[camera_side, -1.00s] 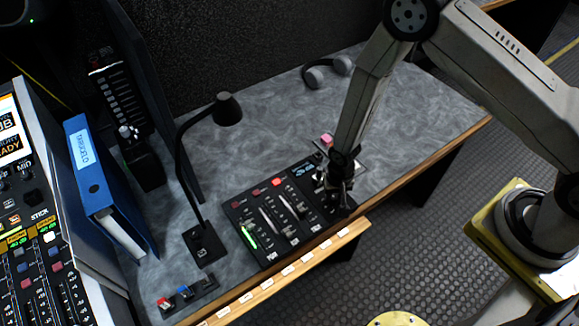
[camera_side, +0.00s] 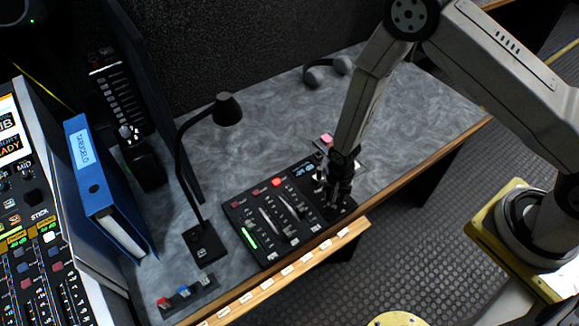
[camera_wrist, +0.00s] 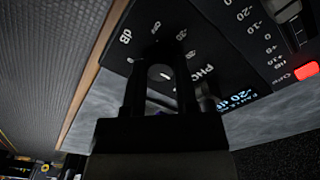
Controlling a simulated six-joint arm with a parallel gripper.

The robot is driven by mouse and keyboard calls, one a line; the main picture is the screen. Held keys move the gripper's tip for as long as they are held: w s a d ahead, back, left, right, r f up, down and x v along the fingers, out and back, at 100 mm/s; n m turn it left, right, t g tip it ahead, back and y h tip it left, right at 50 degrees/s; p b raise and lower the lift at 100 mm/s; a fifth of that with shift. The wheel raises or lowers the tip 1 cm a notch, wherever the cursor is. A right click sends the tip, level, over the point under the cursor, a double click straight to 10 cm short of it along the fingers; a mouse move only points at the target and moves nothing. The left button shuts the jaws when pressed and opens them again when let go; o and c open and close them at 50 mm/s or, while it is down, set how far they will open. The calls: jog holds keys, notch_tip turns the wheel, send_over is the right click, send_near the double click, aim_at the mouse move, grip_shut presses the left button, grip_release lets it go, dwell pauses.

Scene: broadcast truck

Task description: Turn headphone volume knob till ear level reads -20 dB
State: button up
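The headphone volume knob (camera_wrist: 160,74) shows in the wrist view as a grey rounded shape with a pale mark, on the black panel with dB markings and a partly hidden "PHO..." label. My gripper (camera_wrist: 159,78) points down over it, one finger on each side, and appears shut on it with no clear gap. The small blue-lit ear level display (camera_wrist: 238,98) appears to read about -20 dB; its text is slanted and partly blurred. In the side view my gripper (camera_side: 337,196) is at the right end of the fader panel (camera_side: 262,262) and hides the knob.
A gooseneck lamp (camera_side: 228,109) stands left of the panel, with a blue binder (camera_side: 95,190) farther left. Small coloured switches (camera_side: 184,291) sit near the front edge. Headphones (camera_side: 327,70) lie at the back. The desk behind the panel (camera_side: 255,155) is clear.

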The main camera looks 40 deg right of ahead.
jog(key=o, duration=0.4)
jog(key=shift+o, duration=0.2)
jog(key=shift+r, duration=0.15)
jog(key=shift+r, duration=3.75)
jog(key=shift+r, duration=0.1)
jog(key=shift+d+r, duration=0.1)
jog(key=shift+r, duration=0.15)
jog(key=s+d+r+n+t, duration=0.1)
jog(key=s+d+r+n, duration=0.2)
jog(key=r, duration=0.6)
jog(key=s+d+r+n+t, duration=0.1)
jog(key=s+d+r+n, duration=0.3)
jog(key=r, duration=0.6)
jog(key=shift+d+n+t, duration=0.3)
jog(key=shift+d+n, duration=0.7)
jog(key=shift+d, duration=0.05)
jog(key=shift+w, duration=0.1)
